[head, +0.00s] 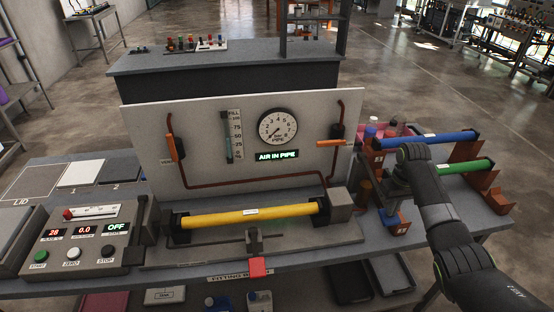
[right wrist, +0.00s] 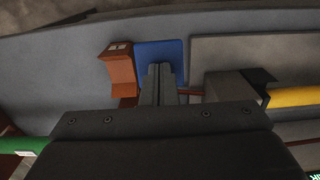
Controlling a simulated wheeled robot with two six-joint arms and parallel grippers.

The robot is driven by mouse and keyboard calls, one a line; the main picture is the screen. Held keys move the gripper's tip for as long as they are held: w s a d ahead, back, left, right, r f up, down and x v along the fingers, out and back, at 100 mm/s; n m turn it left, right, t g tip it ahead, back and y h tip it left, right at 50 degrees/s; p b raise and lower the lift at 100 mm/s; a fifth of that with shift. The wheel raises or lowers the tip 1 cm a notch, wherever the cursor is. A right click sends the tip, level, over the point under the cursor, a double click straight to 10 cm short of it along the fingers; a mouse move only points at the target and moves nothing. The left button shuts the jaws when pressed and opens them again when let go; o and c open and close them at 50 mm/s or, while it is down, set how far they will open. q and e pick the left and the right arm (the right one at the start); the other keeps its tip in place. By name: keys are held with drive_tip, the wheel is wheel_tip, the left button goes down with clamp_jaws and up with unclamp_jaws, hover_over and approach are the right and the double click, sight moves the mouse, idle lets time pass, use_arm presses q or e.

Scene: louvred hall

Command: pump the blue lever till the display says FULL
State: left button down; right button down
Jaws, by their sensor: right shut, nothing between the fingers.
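The lit green display (head: 277,156) on the upright white panel reads AIR IN PIPE. Above it is a round dial gauge (head: 277,127), with a fill scale (head: 235,135) on its left. A flat blue piece (head: 394,223) lies at the right end of the bench; it shows in the right wrist view as a blue square (right wrist: 160,50). I cannot tell whether it is the lever. My right gripper (head: 391,203) is shut and empty, low over this blue piece. Its closed fingertips (right wrist: 160,68) overlap it in the wrist view; contact is unclear. My left gripper is not in view.
A yellow cylinder (head: 249,215) lies in the bench fixture. Blue (head: 442,138) and green (head: 463,166) cylinders rest on an orange rack beside my right arm. Orange handles (head: 172,147) (head: 331,143) sit on the panel. A control box (head: 85,238) stands at the left.

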drive_tip(key=shift+f, duration=0.6)
wheel_tip(320, 180, up, 4)
drive_tip(key=p, duration=0.4)
wheel_tip(320, 180, up, 7)
drive_tip(key=shift+w, duration=0.1)
wheel_tip(320, 180, down, 11)
drive_tip(key=b, duration=0.4)
drive_tip(key=shift+r, duration=0.15)
wheel_tip(320, 180, up, 4)
drive_tip(key=p, duration=0.4)
wheel_tip(320, 180, up, 7)
